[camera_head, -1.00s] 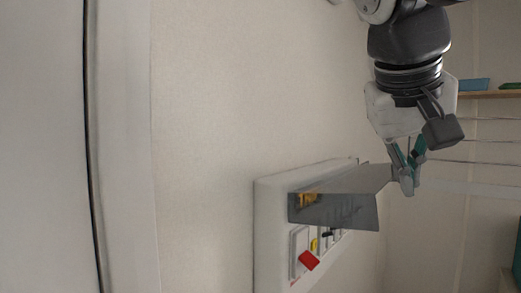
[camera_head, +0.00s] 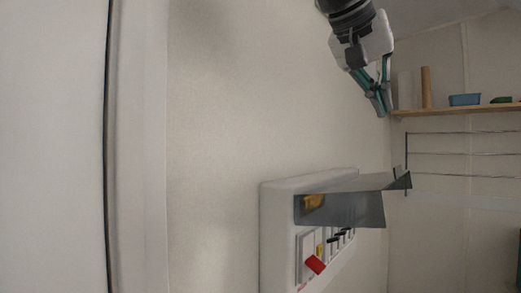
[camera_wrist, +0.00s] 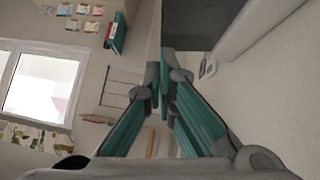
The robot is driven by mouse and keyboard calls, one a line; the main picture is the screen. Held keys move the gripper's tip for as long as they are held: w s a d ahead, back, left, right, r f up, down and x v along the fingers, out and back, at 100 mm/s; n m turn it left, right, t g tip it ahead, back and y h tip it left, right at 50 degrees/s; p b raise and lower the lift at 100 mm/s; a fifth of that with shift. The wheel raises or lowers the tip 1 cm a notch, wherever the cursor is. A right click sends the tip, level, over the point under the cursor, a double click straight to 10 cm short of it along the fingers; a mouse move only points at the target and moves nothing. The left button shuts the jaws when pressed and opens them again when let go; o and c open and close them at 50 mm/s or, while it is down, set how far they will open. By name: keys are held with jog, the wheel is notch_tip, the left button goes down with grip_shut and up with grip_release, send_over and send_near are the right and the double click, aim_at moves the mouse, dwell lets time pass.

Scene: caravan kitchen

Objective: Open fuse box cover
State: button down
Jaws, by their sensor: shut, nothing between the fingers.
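The fuse box (camera_head: 279,235) is a white case on the wall at the lower middle of the head view. Its grey translucent cover (camera_head: 345,208) is swung up and stands out from the case, with the switches below it exposed. A red switch (camera_head: 315,265) and a yellow one show under it. My gripper (camera_head: 382,112) is shut and empty, above the cover and apart from it. In the wrist view my gripper (camera_wrist: 160,92) has its fingertips together, and a dark flat panel, seemingly the cover (camera_wrist: 205,22), shows beyond them at the top.
A wooden shelf (camera_head: 455,109) with a blue box (camera_head: 465,99) is at the right, behind my gripper. A wire rack (camera_head: 460,153) hangs below it. A window (camera_wrist: 42,85) is at the left of the wrist view. The wall left of the fuse box is bare.

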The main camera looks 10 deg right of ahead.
jog(key=d+f, duration=0.1)
jog(key=f, duration=0.1)
jog(key=w+d+f, duration=0.1)
jog(key=f, duration=0.2)
jog(key=d+f, duration=0.2)
jog(key=shift+w+f+b, duration=0.2)
jog(key=shift+w+b, duration=0.1)
jog(key=shift+d+f, duration=0.1)
jog(key=shift+f, duration=0.3)
jog(key=s+f+b, duration=0.1)
jog(key=d+f+b, duration=0.1)
jog(key=shift+s+d+f+m+t+y, duration=0.2)
jog(key=shift+s+f+m+t+y, duration=0.1)
jog(key=shift+s, duration=0.1)
jog(key=shift+r, duration=0.1)
